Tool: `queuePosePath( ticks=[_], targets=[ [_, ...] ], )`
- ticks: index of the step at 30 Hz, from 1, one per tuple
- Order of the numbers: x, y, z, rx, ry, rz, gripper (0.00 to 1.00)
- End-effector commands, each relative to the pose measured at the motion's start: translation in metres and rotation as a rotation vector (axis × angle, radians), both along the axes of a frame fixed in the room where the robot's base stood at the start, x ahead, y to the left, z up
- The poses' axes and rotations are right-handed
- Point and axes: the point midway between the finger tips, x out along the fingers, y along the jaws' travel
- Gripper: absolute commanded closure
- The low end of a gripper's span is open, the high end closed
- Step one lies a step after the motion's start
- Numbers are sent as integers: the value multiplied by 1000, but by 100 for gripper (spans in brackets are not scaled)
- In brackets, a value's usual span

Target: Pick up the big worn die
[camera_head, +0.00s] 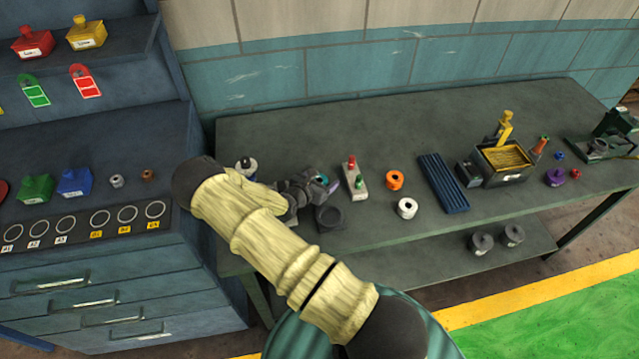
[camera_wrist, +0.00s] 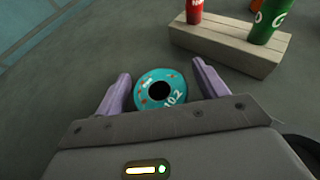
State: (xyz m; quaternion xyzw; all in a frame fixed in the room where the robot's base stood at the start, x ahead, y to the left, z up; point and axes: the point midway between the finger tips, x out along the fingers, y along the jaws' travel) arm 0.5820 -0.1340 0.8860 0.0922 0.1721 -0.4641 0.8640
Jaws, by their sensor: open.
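A teal ring-shaped die (camera_wrist: 146,97) with a dark round hole, reddish-brown marks and pale printed characters lies on the grey bench. In the wrist view it sits between the two purple fingers of my gripper (camera_wrist: 160,92), which are open on either side of it. A gap shows at the right finger; the left finger is close to the die, and I cannot tell if it touches. In the head view my gripper (camera_head: 329,184) is low over the bench, and only a bit of teal (camera_head: 322,179) shows beside it.
A pale block (camera_head: 356,185) with red and green pegs stands just right of my gripper. Orange (camera_head: 394,180) and white (camera_head: 405,208) rings and a blue ribbed tray (camera_head: 443,183) are farther right. A spool (camera_head: 246,165) stands behind my arm.

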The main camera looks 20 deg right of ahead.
Motion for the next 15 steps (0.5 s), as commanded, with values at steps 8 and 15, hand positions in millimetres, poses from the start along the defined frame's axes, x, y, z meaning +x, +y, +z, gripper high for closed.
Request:
queuePosePath(
  ticks=[8,15],
  targets=[
    [0,0,0,0,0,0,79],
    [0,0,1,-2,-2,0,96]
  ],
)
